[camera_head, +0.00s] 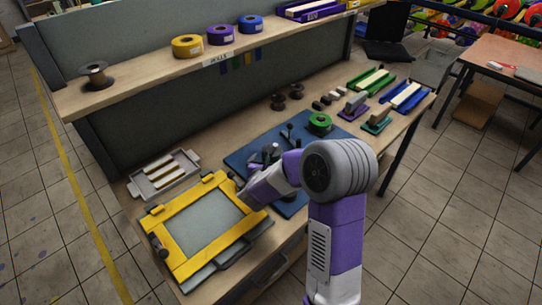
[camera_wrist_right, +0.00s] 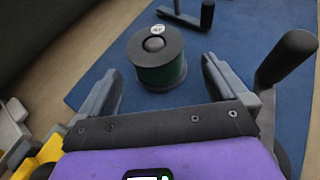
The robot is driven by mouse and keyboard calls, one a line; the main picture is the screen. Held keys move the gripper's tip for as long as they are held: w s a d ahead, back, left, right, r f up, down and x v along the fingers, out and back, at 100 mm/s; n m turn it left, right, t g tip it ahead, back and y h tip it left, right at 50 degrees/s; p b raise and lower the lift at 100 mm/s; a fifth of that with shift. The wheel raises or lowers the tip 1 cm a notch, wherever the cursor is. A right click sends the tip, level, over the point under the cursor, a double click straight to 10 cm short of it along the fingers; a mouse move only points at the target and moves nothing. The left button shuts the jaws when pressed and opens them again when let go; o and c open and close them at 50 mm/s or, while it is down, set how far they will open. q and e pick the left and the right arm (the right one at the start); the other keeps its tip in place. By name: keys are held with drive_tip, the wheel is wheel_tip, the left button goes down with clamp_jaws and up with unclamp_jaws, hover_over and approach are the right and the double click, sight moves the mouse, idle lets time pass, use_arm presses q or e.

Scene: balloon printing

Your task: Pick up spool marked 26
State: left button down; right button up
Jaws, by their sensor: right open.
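A spool (camera_wrist_right: 156,62) with a dark top disc and dark green winding stands upright on the blue mat (camera_wrist_right: 95,75) in the right wrist view. A small white label sits on its top, but I cannot read the number. My right gripper (camera_wrist_right: 160,75) is open, with one finger on each side of the spool's near part and no visible grip on it. In the head view my right gripper (camera_head: 258,172) is over the left part of the mat, and the spool there is hard to make out. My left gripper is not in view.
A shelf (camera_head: 135,90) overhangs behind.

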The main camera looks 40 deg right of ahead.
drive_tip(key=x, duration=0.5)
drive_tip(key=shift+w+d+b, duration=0.15)
drive_tip(key=shift+w+b, duration=0.1)
drive_tip(key=shift+b, duration=0.05)
drive_tip(key=shift+c, duration=0.2)
drive_tip(key=c, duration=0.9)
